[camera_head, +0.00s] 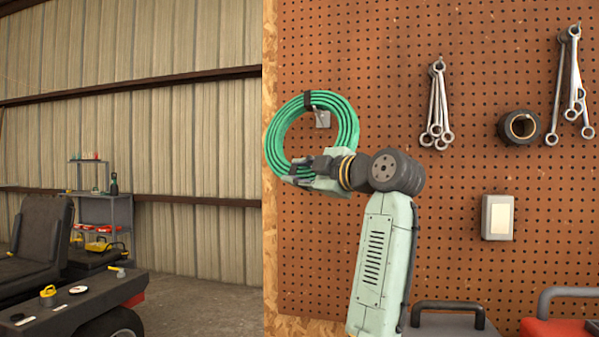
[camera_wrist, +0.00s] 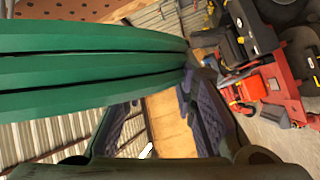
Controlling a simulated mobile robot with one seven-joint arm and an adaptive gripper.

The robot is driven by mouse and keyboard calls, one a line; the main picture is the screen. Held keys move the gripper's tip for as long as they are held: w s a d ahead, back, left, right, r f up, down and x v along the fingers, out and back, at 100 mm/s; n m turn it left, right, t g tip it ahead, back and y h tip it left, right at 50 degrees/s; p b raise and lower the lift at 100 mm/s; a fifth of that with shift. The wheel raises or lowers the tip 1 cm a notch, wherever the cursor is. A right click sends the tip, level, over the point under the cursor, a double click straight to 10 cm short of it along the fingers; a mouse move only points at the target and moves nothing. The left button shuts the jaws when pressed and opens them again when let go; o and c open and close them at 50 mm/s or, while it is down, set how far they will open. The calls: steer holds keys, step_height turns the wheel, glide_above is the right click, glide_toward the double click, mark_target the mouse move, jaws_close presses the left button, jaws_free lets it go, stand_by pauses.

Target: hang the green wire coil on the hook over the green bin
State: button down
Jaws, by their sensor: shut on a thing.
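The green wire coil (camera_head: 347,110) is a ring of several strands with dark ties, upright in front of the pegboard's left edge. My gripper (camera_head: 300,174) is shut on the coil's lower left part. A small grey hook (camera_head: 322,118) shows inside the ring, just under its top strands. I cannot tell whether the coil rests on it or stands in front of it. In the wrist view the green strands (camera_wrist: 90,65) cross the upper left, close above my gripper's fingers (camera_wrist: 163,112). No green bin is in view.
The pegboard (camera_head: 380,100) holds wrenches (camera_head: 437,110), a black tape roll (camera_head: 519,127), more wrenches (camera_head: 575,90) and a white-and-grey box (camera_head: 498,217). A grey handled case (camera_head: 450,322) and a red one (camera_head: 555,327) stand below. A mower (camera_head: 70,290) is at far left.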

steer(key=c, duration=1.4)
jaws_free()
steer(key=shift+w+f, duration=0.25)
steer(key=shift+f, duration=0.15)
steer(key=shift+c, duration=0.2)
steer(key=shift+o, duration=1.1)
steer(key=shift+s+r, duration=0.1)
steer(key=shift+r, duration=0.05)
